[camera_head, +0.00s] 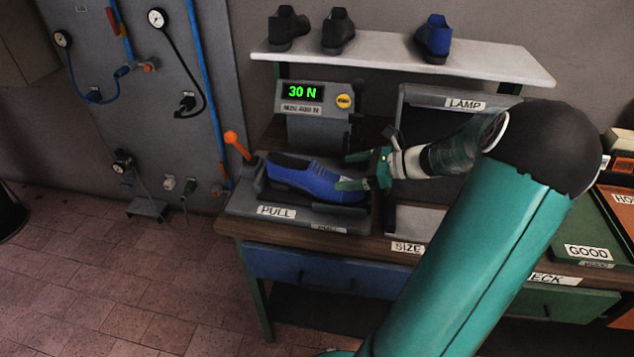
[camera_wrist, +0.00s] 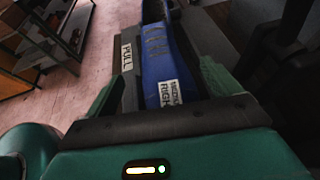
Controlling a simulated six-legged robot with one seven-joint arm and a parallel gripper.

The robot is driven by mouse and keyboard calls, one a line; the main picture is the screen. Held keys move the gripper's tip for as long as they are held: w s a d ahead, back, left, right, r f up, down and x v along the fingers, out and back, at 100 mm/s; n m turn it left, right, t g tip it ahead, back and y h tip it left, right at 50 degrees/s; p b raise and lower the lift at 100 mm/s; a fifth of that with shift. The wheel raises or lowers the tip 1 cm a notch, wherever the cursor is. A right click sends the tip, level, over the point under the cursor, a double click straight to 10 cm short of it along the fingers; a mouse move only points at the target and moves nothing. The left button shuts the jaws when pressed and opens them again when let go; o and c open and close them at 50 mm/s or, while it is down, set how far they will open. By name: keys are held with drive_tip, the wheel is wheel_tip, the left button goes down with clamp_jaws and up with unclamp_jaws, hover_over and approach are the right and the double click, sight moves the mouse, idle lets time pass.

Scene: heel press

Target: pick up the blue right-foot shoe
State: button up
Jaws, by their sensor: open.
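A blue shoe (camera_head: 305,178) lies in the grey PULL fixture (camera_head: 285,216) on the bench, its toe toward my gripper. In the wrist view the blue shoe (camera_wrist: 160,55) bears a white label that appears to read RIGHT. My gripper (camera_head: 352,171) is open at the toe end, with one finger on each side of the shoe. In the wrist view the fingers (camera_wrist: 158,92) stand either side of the toe; whether they touch it I cannot tell. Another blue shoe (camera_head: 434,40) stands on the shelf, its foot side unreadable.
An orange-knobbed lever (camera_head: 237,143) rises at the fixture's left. A 30 N display (camera_head: 303,93) stands behind. Two dark shoes (camera_head: 338,32) share the white shelf (camera_head: 390,55) above. The LAMP station (camera_head: 430,97), a SIZE plate (camera_head: 408,247) and a green GOOD tray (camera_head: 588,250) lie rightward.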

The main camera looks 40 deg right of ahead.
sight(325, 173)
drive_tip(key=x, duration=0.6)
drive_tip(key=shift+w+a+f, duration=0.1)
drive_tip(key=shift+w+a, duration=0.05)
drive_tip(key=shift+w, duration=0.2)
drive_tip(key=shift+c, duration=0.4)
drive_tip(key=c, duration=1.2)
